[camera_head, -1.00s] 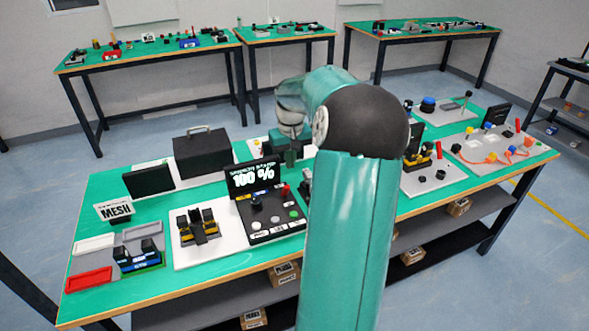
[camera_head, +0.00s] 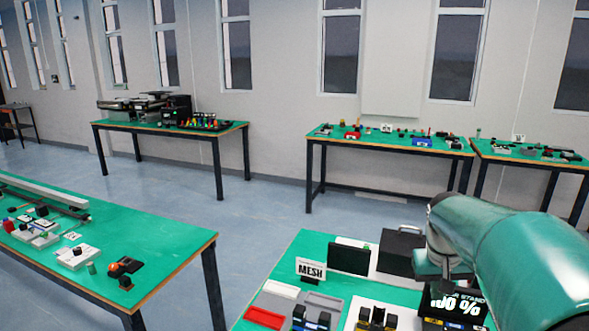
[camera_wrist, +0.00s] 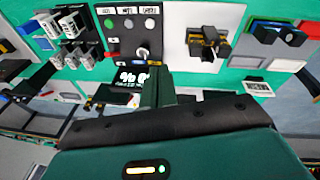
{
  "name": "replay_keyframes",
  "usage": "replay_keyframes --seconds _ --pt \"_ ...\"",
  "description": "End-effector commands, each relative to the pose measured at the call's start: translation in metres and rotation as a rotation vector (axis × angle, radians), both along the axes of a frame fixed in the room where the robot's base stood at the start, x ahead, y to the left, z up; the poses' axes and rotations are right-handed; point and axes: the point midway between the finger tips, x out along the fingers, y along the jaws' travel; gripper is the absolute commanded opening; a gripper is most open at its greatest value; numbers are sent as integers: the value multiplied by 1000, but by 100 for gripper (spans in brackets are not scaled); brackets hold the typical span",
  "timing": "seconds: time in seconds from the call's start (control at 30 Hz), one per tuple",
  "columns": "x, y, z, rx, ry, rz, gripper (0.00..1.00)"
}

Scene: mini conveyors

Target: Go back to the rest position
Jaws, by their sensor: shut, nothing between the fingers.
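My arm (camera_head: 510,250) reaches in from the right in the head view, over the near table (camera_head: 300,257). In the wrist view, my gripper (camera_wrist: 155,88) is shut and empty, with its green fingers upright in the middle of the picture. It is above the table, by the panel with a black display (camera_wrist: 130,78). That display (camera_head: 452,305) also shows in the head view, partly behind my arm, with "%" readable. My fingertips are not clear in the head view.
The near table holds a MESH sign (camera_head: 311,269), a dark box (camera_head: 398,252), a black screen (camera_head: 348,259) and a red tray (camera_head: 265,317). Another green table (camera_head: 150,240) with parts stands at left. Blue-grey floor (camera_head: 240,222) lies open between the tables.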

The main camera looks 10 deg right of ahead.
Motion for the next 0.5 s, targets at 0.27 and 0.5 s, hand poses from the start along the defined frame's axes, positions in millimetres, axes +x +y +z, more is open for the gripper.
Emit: replay_keyframes --seconds 0.27,0.5 --pt "-45 114 27 -42 -116 136 0" --pt "-100 185 27 0 -243 246 0"
